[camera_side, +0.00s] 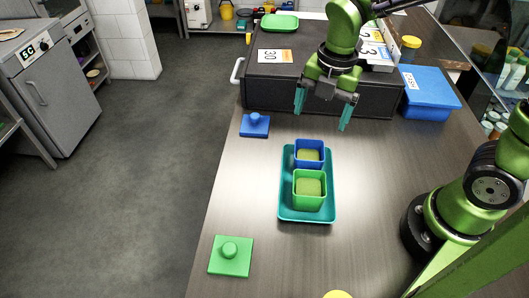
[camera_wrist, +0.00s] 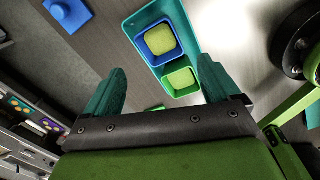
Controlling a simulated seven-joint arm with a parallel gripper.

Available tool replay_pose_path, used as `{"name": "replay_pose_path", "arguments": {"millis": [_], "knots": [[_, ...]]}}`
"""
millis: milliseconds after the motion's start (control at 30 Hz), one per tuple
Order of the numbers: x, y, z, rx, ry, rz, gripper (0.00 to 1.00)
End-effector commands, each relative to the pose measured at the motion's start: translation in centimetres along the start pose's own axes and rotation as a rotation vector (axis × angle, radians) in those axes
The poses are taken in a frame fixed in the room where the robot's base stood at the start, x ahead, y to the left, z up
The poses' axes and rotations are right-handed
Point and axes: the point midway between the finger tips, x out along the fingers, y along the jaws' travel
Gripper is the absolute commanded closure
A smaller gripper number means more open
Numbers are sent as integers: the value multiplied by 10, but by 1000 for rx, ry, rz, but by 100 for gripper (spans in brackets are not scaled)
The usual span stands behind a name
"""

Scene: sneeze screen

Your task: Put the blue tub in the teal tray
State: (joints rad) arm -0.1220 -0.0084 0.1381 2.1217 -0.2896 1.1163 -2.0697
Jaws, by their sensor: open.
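The blue tub (camera_side: 309,147) stands upright in the far end of the teal tray (camera_side: 285,190), with yellow-green contents. A green tub (camera_side: 309,203) with similar contents stands in the tray just in front of it. My gripper (camera_side: 321,119) is open and empty, raised above the table behind the tray and apart from both tubs. In the wrist view, the blue tub (camera_wrist: 149,46) and the green tub (camera_wrist: 171,87) show in the teal tray (camera_wrist: 176,14), beyond my gripper's spread fingers (camera_wrist: 162,70).
A blue knobbed lid (camera_side: 255,125) lies left of the tray, and a green knobbed lid (camera_side: 231,257) lies at the front left. A black box (camera_side: 270,93) stands behind, with a lidded blue container (camera_side: 428,92) to its right.

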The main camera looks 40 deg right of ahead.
Motion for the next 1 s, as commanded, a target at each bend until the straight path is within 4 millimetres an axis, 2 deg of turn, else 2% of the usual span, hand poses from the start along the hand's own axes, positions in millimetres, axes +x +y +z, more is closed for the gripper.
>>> {"name": "replay_pose_path", "arguments": {"millis": [100, 267, 400, 600, 700, 800, 1000], "knots": [[-24, -14, 6, 398, 7, 103, 11], [-50, -34, 12, 973, 86, 236, 11], [-68, -52, 14, 1463, 220, 332, 11], [-85, -73, 15, 2018, 460, 400, 11], [-89, -78, 15, 2180, 552, 404, 11], [-90, -81, 15, 2265, 603, 402, 11], [-90, -82, 15, 2295, 618, 397, 11]]}}
